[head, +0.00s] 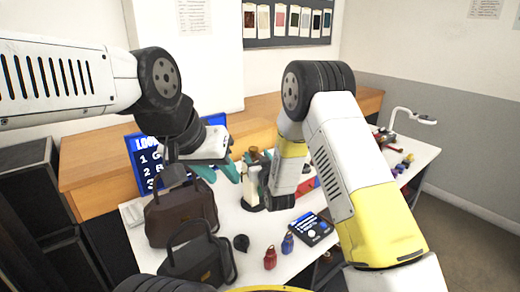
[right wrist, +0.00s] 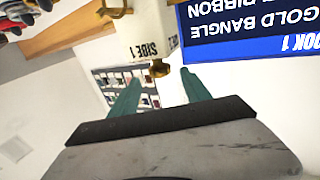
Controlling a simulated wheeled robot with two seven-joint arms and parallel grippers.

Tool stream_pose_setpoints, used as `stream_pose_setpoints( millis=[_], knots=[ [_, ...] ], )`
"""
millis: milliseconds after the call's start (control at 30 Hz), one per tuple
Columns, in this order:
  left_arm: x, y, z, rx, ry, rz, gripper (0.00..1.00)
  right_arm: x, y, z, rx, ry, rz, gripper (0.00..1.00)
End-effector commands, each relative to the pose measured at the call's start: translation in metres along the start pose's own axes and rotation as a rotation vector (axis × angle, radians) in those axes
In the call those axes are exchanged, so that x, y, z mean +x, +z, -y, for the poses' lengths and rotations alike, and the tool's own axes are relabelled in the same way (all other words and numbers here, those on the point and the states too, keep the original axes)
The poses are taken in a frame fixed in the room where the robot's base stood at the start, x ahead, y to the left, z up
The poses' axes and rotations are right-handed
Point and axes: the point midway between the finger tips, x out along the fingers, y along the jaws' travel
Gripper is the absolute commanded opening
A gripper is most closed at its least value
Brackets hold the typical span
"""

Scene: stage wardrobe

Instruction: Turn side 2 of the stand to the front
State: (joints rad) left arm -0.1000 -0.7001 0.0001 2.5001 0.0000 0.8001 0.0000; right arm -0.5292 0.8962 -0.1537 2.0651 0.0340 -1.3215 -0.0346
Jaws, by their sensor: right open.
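The stand (head: 251,188) is a pale post on a dark round base on the white table, partly behind my right arm. In the right wrist view the stand (right wrist: 140,35) appears upside down, with the label SIDE 1 and part of another SIDE label on the adjoining face. It has gold hooks and a gold knob. My right gripper (right wrist: 161,76) is open, its teal fingers apart on either side of the knob; I cannot tell whether they touch it. My left gripper (head: 222,175) is open and empty, left of the stand, with teal fingers.
A blue look board (head: 145,157) stands behind a brown bag (head: 180,212) and a black bag (head: 200,260). Red (head: 270,258) and blue (head: 287,243) small items and a dark display (head: 311,228) lie in front.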

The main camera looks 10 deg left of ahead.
Motion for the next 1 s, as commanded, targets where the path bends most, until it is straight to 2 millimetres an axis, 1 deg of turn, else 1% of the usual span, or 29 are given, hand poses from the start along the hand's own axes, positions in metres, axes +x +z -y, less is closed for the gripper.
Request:
stream_pose_setpoints(
  millis=[33, 200, 333, 500, 700, 767, 800, 1000],
  knots=[
    [0.0, 0.0, 0.0, 0.0, 0.0, 0.0, 0.36, 0.009, 0.0, 0.0, 0.0, 0.0, -0.002, 0.56],
    [0.0, 0.0, 0.0, 0.0, 0.0, 0.0, 0.36, 0.036, -0.001, 0.0, 0.0, 0.0, -0.001, 0.56],
    [0.0, 0.0, 0.0, 0.0, 0.0, 0.0, 0.36, 0.051, 0.0, 0.0, 0.0, 0.0, 0.0, 0.56],
    [0.0, 0.0, 0.0, 0.0, 0.0, 0.0, 0.36, 0.059, 0.0, 0.0, 0.0, 0.0, 0.002, 0.56],
    [0.0, 0.0, 0.0, 0.0, 0.0, 0.0, 0.36, 0.059, 0.0, 0.0, 0.0, 0.0, 0.002, 0.56],
    [0.0, 0.0, 0.0, 0.0, 0.0, 0.0, 0.36, 0.059, 0.0, 0.0, 0.0, 0.0, 0.002, 0.46],
    [0.0, 0.0, 0.0, 0.0, 0.0, 0.0, 0.36, 0.059, 0.0, 0.0, 0.0, 0.0, 0.002, 0.38],
    [0.0, 0.0, 0.0, 0.0, 0.0, 0.0, 0.36, 0.058, 0.0, 0.0, 0.0, 0.0, 0.002, 0.0]
  ],
)
